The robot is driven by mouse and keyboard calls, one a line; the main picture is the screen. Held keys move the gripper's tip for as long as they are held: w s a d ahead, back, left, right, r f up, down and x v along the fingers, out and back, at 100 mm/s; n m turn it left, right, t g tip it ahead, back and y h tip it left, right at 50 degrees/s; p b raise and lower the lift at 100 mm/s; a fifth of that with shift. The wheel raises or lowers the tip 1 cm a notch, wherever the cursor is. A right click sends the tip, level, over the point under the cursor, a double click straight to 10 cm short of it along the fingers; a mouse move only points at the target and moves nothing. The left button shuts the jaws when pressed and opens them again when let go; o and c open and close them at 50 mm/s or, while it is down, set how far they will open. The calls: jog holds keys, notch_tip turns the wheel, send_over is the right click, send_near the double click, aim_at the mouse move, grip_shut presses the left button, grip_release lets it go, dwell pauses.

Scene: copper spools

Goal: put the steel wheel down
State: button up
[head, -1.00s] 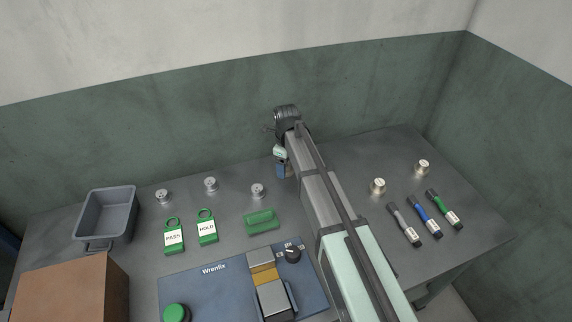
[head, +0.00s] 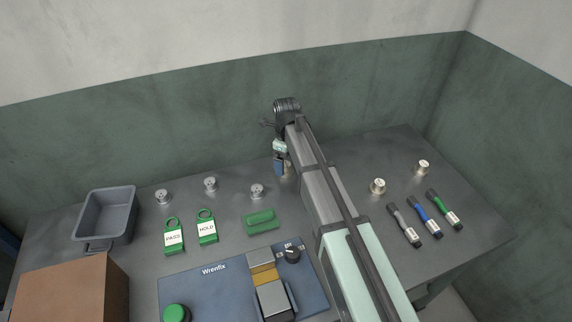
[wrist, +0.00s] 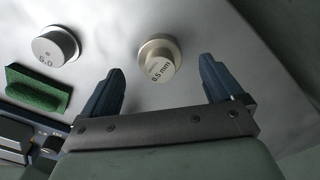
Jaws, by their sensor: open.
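My gripper (head: 280,173) is at the back of the table, low over the surface, mostly hidden by my arm. In the wrist view its two blue fingers (wrist: 162,66) are spread apart. A pale metal wheel marked "0.5 mm" (wrist: 159,60) stands on the table ahead of and between the fingers, with gaps on both sides. A grey steel wheel marked "5.0" (wrist: 56,47) stands to its left, outside the fingers. In the head view three silver wheels stand in a row: left (head: 163,197), middle (head: 210,184) and right (head: 257,190).
A grey bin (head: 107,214), brown box (head: 72,290) and blue Wrenfix device (head: 215,285) stand nearby. Two pale wheels (head: 378,186) and several markers (head: 425,215) are right.

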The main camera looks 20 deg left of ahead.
aim_at(286, 164)
notch_tip(286, 164, up, 10)
jog(key=shift+f, duration=0.25)
jog(key=shift+c, duration=0.4)
dwell(1.3)
